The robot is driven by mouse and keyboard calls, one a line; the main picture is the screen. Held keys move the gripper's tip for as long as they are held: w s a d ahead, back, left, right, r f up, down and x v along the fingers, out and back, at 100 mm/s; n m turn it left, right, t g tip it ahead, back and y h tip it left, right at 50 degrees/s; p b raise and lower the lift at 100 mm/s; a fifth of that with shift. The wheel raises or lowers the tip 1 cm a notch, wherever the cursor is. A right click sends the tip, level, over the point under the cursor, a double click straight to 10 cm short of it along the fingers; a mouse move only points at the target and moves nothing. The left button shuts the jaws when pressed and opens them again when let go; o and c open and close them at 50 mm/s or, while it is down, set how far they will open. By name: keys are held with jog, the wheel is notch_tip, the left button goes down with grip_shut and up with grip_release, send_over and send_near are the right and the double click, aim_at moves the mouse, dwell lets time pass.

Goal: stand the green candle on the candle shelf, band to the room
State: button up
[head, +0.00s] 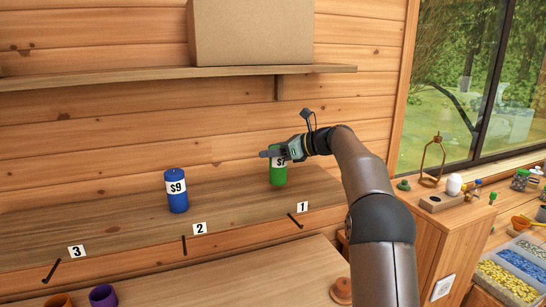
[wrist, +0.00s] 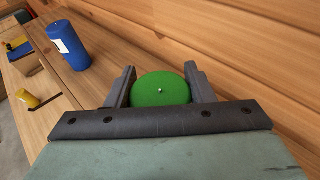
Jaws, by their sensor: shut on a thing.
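The green candle (head: 278,177) is upright over the right part of the candle shelf (head: 120,215), behind the number 1 card. Its white band, with "$7" partly visible, faces the room; my gripper covers part of it. My gripper (head: 272,154) is shut on the candle near its top. In the wrist view the round green top (wrist: 160,90) sits between the two fingers. I cannot tell whether its base touches the shelf. A blue candle (head: 177,194) with a "$9" band stands on the shelf to the left, behind and left of the number 2 card.
Number cards 1 (head: 303,207), 2 (head: 199,229) and 3 (head: 76,251) mark the shelf front. An upper shelf (head: 150,75) carries a cardboard box (head: 250,32). A purple cup (head: 103,295) is below. The shelf's left part is clear.

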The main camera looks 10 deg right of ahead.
jog(key=shift+f, duration=1.25)
jog(key=shift+f, duration=0.1)
jog(key=shift+f, duration=0.1)
jog(key=o, duration=1.2)
jog(key=shift+o, duration=0.2)
jog(key=b+v, duration=0.2)
jog(key=v, duration=1)
jog(key=shift+r, duration=0.25)
jog(key=shift+s, duration=0.1)
